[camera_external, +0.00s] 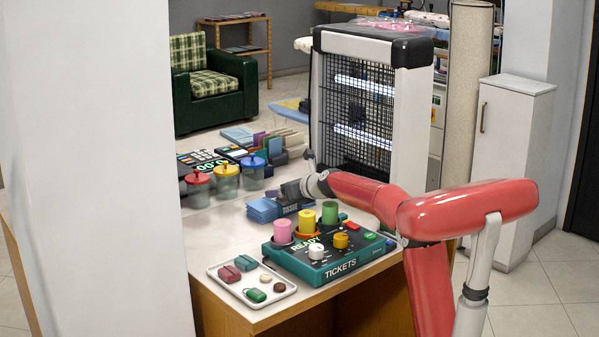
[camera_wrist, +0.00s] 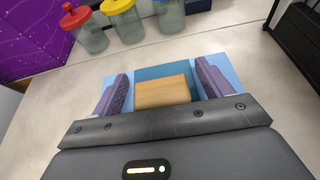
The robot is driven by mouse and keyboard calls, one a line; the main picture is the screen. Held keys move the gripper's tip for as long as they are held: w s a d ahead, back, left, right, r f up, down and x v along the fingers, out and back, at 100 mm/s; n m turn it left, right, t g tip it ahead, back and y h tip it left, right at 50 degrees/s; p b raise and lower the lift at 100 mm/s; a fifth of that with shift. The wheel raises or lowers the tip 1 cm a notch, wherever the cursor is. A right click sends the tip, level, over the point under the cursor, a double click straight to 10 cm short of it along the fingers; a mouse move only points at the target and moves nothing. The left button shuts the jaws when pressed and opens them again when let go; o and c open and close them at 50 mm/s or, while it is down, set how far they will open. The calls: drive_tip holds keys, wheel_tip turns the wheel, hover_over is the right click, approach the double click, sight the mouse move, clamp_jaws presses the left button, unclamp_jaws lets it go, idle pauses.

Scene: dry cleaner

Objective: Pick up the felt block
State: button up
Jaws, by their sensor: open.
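A tan block (camera_wrist: 163,92), which appears to be the felt block, lies between the two purple-grey fingers of my gripper (camera_wrist: 163,84) in the wrist view. Light blue flat sheets (camera_wrist: 228,68) lie under and around it, with a darker blue patch just behind it. My gripper is open, one finger on each side of the block, with a small gap at each side. In the external view my gripper (camera_external: 293,192) is low over the counter beside the blue stack (camera_external: 263,210). The tan block cannot be made out there.
Lidded jars (camera_external: 226,182) stand behind my gripper. A teal tickets box (camera_external: 325,262) with coloured cylinders and a white tray (camera_external: 252,291) of small items stand at the front. A tall caged lamp unit (camera_external: 366,100) rises behind. The counter left of the blue stack is clear.

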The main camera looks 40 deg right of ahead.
drive_tip(key=shift+w+f, duration=0.1)
drive_tip(key=shift+w, duration=0.1)
drive_tip(key=c, duration=1.1)
